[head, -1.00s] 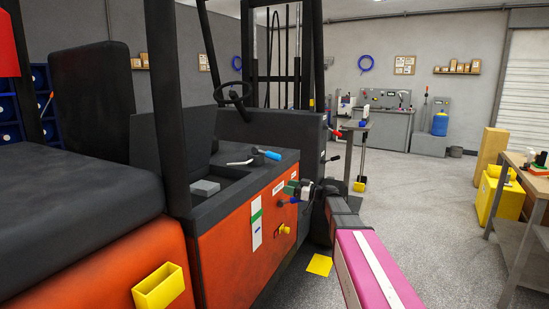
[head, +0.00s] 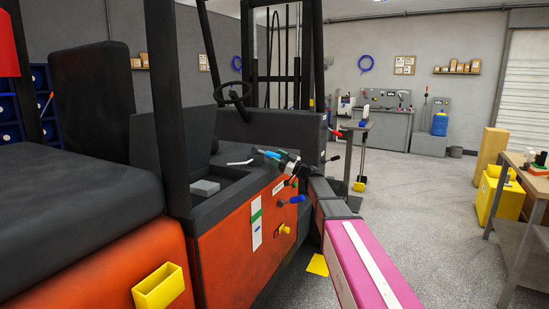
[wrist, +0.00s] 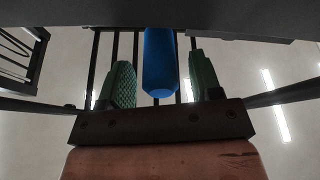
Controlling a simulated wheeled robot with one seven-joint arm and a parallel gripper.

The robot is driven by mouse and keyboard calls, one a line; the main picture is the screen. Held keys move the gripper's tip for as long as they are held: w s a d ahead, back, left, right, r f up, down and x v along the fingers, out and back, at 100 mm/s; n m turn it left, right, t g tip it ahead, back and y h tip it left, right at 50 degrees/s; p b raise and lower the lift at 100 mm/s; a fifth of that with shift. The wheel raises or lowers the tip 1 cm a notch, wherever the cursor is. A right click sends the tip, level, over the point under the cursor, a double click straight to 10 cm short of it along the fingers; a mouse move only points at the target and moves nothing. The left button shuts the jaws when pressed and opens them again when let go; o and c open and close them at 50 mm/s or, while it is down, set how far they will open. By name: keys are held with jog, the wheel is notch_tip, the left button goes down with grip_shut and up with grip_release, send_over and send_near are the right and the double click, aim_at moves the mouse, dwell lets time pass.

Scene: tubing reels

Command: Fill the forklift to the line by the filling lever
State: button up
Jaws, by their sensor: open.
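The orange and black forklift (head: 225,245) fills the left and middle of the head view. A blue-gripped lever (head: 266,153) lies on the top edge of its side panel. My gripper (head: 279,157) is at this lever. In the wrist view the blue grip (wrist: 160,65) is between my two green finger pads, with gaps on both sides, so the fingers are open around it. A white strip with a green band (head: 256,222) is on the orange side panel. A second blue handle (head: 297,199) and a yellow knob (head: 284,229) also show on the panel.
A grey lever (head: 240,162) and the open recess with a grey block (head: 204,188) are left of the blue-gripped lever. A yellow holder (head: 158,287) sticks out low on the forklift. A workbench (head: 520,190) and a yellow bin (head: 498,200) stand right.

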jog(key=shift+x, duration=0.85)
grip_shut()
jog(key=shift+r+g+h, duration=0.7)
jog(key=shift+r+h, duration=0.9)
jog(key=shift+w+a+r+g+h, duration=0.15)
jog(key=shift+r+g+h, duration=0.1)
jog(key=shift+r+h, duration=0.3)
jog(key=shift+a+r+g+h, duration=0.15)
jog(key=shift+r+g+h, duration=0.15)
jog(key=shift+r+h, duration=0.25)
jog(key=shift+w+a+r+g+h, duration=0.1)
jog(key=shift+a+r+g+h, duration=0.15)
jog(key=shift+r+h, duration=0.35)
jog(key=shift+f, duration=0.1)
grip_release()
jog(key=v, duration=1.1)
